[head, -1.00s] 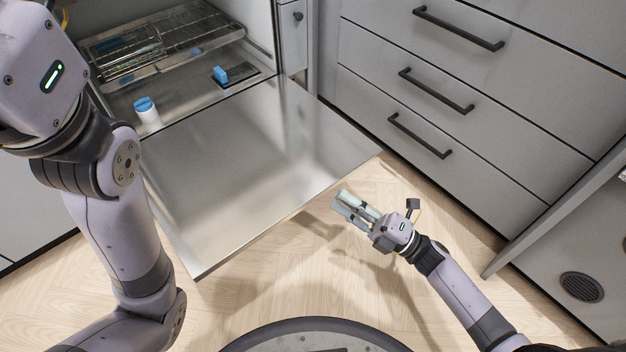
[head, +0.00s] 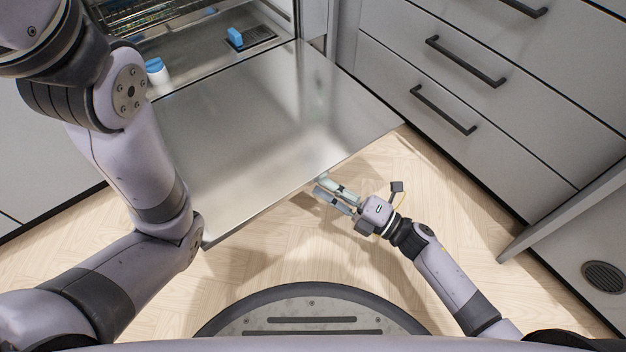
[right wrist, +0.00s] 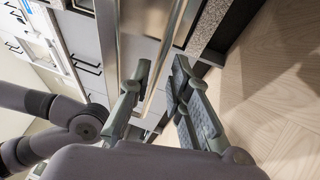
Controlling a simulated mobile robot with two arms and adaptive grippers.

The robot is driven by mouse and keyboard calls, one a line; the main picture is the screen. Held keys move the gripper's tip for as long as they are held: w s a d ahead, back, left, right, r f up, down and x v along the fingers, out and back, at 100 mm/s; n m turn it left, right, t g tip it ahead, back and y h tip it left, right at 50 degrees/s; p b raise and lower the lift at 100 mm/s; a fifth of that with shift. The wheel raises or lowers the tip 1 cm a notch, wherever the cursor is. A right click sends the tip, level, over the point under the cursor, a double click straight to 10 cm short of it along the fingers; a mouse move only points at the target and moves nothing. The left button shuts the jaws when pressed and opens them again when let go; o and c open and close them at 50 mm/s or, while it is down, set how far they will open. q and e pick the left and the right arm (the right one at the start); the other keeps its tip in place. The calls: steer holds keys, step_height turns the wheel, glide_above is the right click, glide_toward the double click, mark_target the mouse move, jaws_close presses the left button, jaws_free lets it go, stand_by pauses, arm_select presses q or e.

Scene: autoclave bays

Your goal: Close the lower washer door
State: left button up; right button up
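The lower washer door (head: 270,130) is folded down flat in front of the washer opening, a wide shiny metal panel. Its edge also shows as a bright strip in the right wrist view (right wrist: 158,85). My right gripper (head: 326,188) is at the door's front edge, right of its middle. In the right wrist view its two fingers (right wrist: 158,92) are apart, with the door edge showing in the gap between them. Whether a finger touches the door I cannot tell. My left arm crosses the left of the head view; its gripper is outside the picture.
Inside the washer are a wire rack (head: 150,14), a blue-capped white container (head: 157,71) and a small blue item (head: 235,37). Grey drawers with dark handles (head: 442,110) stand to the right. Wooden floor (head: 400,165) is clear between door and drawers.

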mark_target(313, 179)
steer(key=shift+b+x, duration=0.5)
steer(key=shift+x, duration=1.6)
steer(key=shift+c, duration=0.3)
jaws_close()
